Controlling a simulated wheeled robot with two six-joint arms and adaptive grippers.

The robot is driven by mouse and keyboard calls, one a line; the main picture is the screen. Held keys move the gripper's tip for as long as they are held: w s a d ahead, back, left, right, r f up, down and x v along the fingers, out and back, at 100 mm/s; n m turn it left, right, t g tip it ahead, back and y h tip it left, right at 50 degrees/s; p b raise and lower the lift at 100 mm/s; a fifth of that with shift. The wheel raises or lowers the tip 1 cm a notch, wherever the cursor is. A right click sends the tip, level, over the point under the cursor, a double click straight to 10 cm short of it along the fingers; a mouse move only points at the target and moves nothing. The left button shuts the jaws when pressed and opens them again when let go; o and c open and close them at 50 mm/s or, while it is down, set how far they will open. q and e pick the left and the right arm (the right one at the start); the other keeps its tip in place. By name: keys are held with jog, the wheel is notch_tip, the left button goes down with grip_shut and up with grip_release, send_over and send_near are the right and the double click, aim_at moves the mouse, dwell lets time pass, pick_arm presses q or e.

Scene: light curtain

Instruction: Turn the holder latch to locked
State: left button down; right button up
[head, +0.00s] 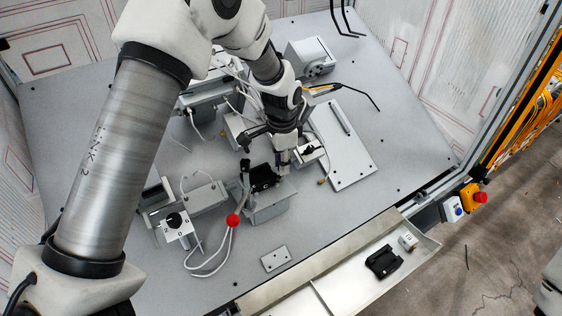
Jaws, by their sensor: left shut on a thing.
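My left gripper (283,162) reaches down from above at the middle of the table, just behind a grey holder block (268,207) with a black part (262,178) on top. It is shut on a small part at the holder's back right edge, which I take to be the holder latch. The fingers cover most of it, so its angle cannot be read. A lever with a red ball knob (233,221) stands at the holder's left. My right gripper is not in view.
A selector switch box (178,228) stands left of the holder, with loose cables in front. A pale plate (346,150) with a small clamp (308,150) lies close on the right. A front tray (345,285) holds a black part (384,261). A red emergency stop (480,197) is at the right.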

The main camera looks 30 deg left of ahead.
pick_arm(q)
jog(key=m, duration=0.3)
jog(key=shift+s+f+m, duration=0.1)
jog(key=shift+f+m, duration=0.05)
jog(key=shift+m, duration=0.15)
jog(key=shift+f+m, duration=0.1)
jog(key=shift+m, duration=1.6)
jog(key=c, duration=1)
grip_release()
jog(key=shift+o, duration=0.2)
jog(key=shift+w+d, duration=0.15)
jog(key=shift+w, duration=0.05)
notch_tip(320, 180, up, 12)
